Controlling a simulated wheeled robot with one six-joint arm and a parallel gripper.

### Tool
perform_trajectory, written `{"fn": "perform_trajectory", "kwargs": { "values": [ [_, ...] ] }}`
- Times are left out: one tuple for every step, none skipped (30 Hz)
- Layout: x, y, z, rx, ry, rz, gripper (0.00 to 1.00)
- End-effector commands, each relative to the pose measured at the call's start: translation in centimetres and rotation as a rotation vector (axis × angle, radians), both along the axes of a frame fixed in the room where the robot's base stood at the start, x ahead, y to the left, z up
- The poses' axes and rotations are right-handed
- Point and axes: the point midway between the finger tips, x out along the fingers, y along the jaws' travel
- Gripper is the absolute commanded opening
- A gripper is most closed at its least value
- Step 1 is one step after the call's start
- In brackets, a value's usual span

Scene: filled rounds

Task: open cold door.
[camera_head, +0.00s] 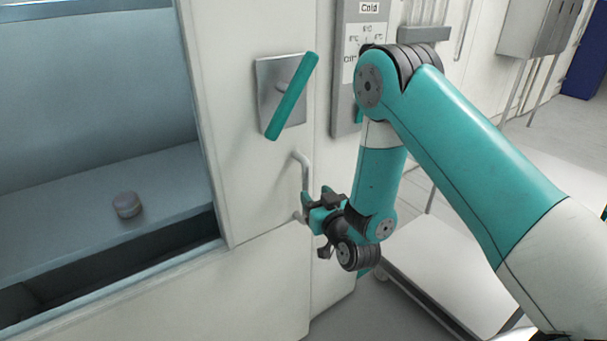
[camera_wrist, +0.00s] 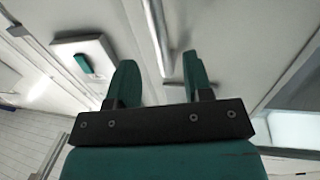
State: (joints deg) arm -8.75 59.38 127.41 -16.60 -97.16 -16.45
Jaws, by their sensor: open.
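The white door panel (camera_head: 240,150) stands upright beside a window-like opening. A teal lever (camera_head: 291,96) sits slanted on a square metal plate on it. Below, a pale D-shaped bar handle (camera_head: 304,172) stands out from the panel. My gripper (camera_head: 306,206) is at the lower part of this handle, its jaws apart. In the wrist view, the two teal fingers of my gripper (camera_wrist: 160,82) are spread, and the metal bar (camera_wrist: 158,32) runs between their tips. I cannot tell whether they touch it.
A small round tub (camera_head: 127,204) rests on the shelf (camera_head: 60,215) inside the opening at left. Grey floor shows between the cart and the door panel.

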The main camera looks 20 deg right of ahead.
Motion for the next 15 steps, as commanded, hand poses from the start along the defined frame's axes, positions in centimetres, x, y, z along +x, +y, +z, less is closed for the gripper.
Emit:
{"fn": "perform_trajectory", "kwargs": {
  "values": [
    [1.2,0.1,0.4,0.0,-0.002,-0.002,0.46],
    [1.9,0.2,0.4,0.0,-0.002,-0.002,0.46],
    [2.8,0.3,0.4,0.001,-0.002,0.0,0.46],
    [3.4,0.3,0.5,0.0,0.0,-0.002,0.46],
    [4.0,0.4,0.5,0.0,0.0,-0.003,0.46],
    [4.8,0.4,0.5,0.0,0.0,-0.003,0.46],
    [5.4,0.5,0.5,0.0,-0.001,-0.001,0.46],
    [5.7,0.6,0.6,0.0,0.002,-0.001,0.46],
    [6.0,0.7,0.6,0.001,0.004,-0.002,0.46],
    [6.3,0.7,0.6,0.001,0.004,-0.002,0.46],
    [6.6,0.7,0.6,0.0,0.004,-0.003,0.46],
    [6.8,0.8,0.5,0.0,0.004,-0.003,0.46],
    [7.0,0.8,0.5,0.001,0.004,-0.003,0.46],
    [7.2,0.8,0.5,0.0,0.004,-0.002,0.46],
    [7.4,0.8,0.4,0.001,0.004,-0.002,0.46]
  ]
}}
